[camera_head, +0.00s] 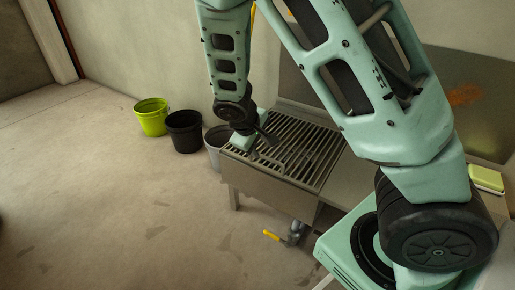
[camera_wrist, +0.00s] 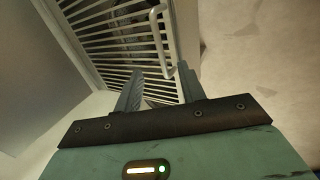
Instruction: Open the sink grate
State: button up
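The sink grate (camera_head: 311,152) is a frame of dark parallel slats lying flat over the sink (camera_head: 262,184). In the wrist view the grate (camera_wrist: 105,32) fills the upper left, and a pale bent bar handle (camera_wrist: 158,42) stands out across its slats. My gripper (camera_head: 270,138) is over the left part of the grate in the head view. In the wrist view my gripper (camera_wrist: 158,82) has its two fingers apart, with nothing held between them. The fingertips point toward the grate near the lower end of the handle. Whether they touch it, I cannot tell.
A green bucket (camera_head: 152,118), a black bucket (camera_head: 184,132) and a grey bucket (camera_head: 216,140) stand on the floor left of the sink. A yellow sponge-like block (camera_head: 486,178) lies at the right. A yellow-handled pipe valve (camera_head: 272,236) is below the sink. The floor at left is clear.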

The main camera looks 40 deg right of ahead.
aim_at(266, 157)
jog(key=shift+b+x, duration=3.15)
jog(key=shift+x, duration=1.85)
jog(key=shift+s, duration=0.1)
grip_shut()
